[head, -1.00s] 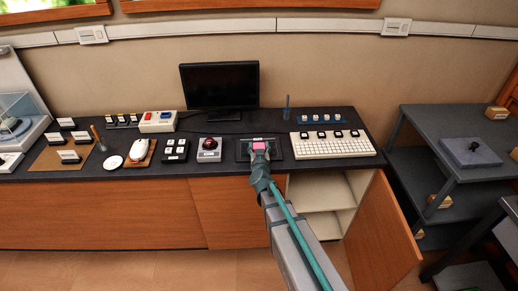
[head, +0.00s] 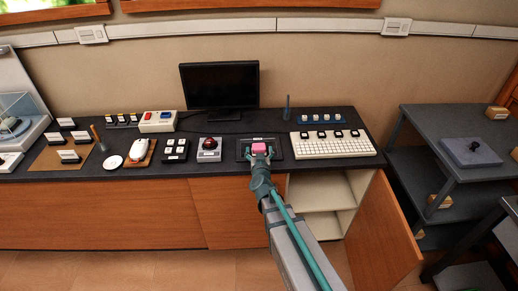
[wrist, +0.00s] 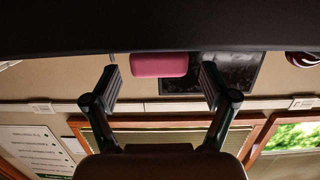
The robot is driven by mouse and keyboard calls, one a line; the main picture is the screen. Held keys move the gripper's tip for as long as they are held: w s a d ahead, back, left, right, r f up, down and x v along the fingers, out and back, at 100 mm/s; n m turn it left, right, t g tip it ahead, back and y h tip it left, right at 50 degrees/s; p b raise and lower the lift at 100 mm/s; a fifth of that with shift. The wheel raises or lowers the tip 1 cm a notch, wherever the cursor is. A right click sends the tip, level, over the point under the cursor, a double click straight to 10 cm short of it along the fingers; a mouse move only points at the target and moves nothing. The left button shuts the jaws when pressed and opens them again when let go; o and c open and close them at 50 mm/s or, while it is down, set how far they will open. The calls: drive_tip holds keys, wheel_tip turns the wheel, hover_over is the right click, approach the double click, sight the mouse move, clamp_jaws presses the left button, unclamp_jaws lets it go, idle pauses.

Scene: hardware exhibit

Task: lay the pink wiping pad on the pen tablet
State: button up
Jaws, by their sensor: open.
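The pink wiping pad (head: 259,147) lies on the dark pen tablet (head: 276,152) on the counter, near the tablet's middle. My gripper (head: 260,157) is at the near side of the pad, with its fingers spread. In the wrist view the pink pad (wrist: 159,65) sits beyond and between the fingertips of my open gripper (wrist: 160,86), with a gap on both sides. The pad's underside is hidden. My gripper covers part of the tablet's near edge.
A red-domed button box (head: 209,149) stands left of the tablet and a white keyboard (head: 332,145) stands right of it. A black monitor (head: 219,86) is behind. Below the counter a cabinet door (head: 382,235) hangs open.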

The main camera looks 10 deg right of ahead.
drive_tip(key=v, duration=0.9)
drive_tip(key=s+a+f+n+g+y, duration=0.25)
drive_tip(key=s+f+g, duration=0.35)
drive_tip(key=f, duration=0.7)
drive_tip(key=s+a+f+n+g+y, duration=0.1)
drive_tip(key=s+a+f+g+y, duration=0.2)
drive_tip(key=s+f, duration=0.8)
drive_tip(key=s+d+f+g+h, duration=0.1)
drive_tip(key=s+f+g, duration=0.4)
drive_tip(key=s, duration=0.4)
drive_tip(key=s+d+f+g+h, duration=0.1)
drive_tip(key=s+d+f+g, duration=0.15)
drive_tip(key=s+f, duration=0.5)
drive_tip(key=s+d+m+g, duration=0.1)
drive_tip(key=s+d+g, duration=0.1)
drive_tip(key=s, duration=0.5)
drive_tip(key=s+d+m+g+h, duration=0.1)
drive_tip(key=s+g, duration=0.3)
drive_tip(key=s, duration=0.4)
drive_tip(key=shift+d+r, duration=0.25)
drive_tip(key=shift+d, duration=0.1)
drive_tip(key=shift+w, duration=0.1)
